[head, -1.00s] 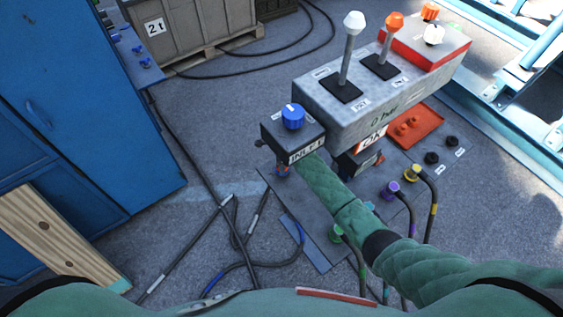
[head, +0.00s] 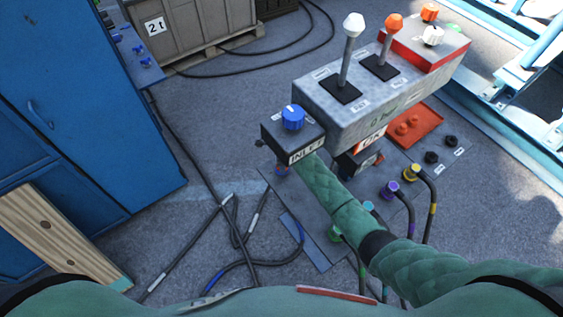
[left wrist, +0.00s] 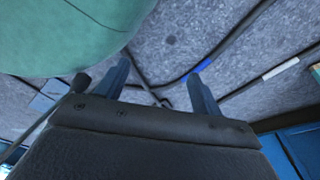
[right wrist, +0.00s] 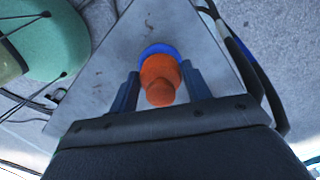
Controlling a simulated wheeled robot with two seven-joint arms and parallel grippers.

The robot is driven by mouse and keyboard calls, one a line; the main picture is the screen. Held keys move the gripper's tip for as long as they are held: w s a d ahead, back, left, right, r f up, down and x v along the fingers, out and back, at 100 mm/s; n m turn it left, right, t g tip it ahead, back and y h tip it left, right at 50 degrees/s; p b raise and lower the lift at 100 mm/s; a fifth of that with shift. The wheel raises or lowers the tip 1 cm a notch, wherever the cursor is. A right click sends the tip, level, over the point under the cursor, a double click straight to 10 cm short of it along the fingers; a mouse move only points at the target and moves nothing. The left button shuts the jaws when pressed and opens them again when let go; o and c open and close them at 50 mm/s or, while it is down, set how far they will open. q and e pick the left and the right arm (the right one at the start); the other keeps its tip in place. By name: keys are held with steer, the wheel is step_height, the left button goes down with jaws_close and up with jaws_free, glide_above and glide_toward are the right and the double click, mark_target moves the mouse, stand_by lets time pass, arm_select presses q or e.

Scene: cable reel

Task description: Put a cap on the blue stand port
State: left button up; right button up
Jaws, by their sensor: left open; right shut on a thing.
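In the right wrist view my right gripper (right wrist: 161,72) is shut on an orange cap (right wrist: 160,88). The blue stand port (right wrist: 157,48) shows as a blue ring directly behind the cap, in line with it; I cannot tell how far the cap is seated.
The INLET box (head: 292,140) with a blue knob and the lever console (head: 370,95) overhang the right hand. An orange tray (head: 425,118) holds more caps. Coloured ports with hoses, such as the yellow one (head: 412,173), stand right of my forearm. Loose hoses (head: 240,225) lie on the floor.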

steer(key=shift+f, duration=0.1)
steer(key=o, duration=1.2)
steer(key=shift+c, duration=0.2)
arm_select(q)
steer(key=shift+s+f, duration=1.05)
steer(key=shift+s, duration=0.95)
arm_select(e)
steer(key=shift+r, duration=0.2)
step_height(320, 180, up, 6)
steer(key=shift+b, duration=1.25)
arm_select(q)
steer(key=w, duration=0.6)
steer(key=shift+d+r, duration=0.2)
steer(key=shift+r, duration=0.15)
arm_select(e)
steer(key=shift+r, duration=0.7)
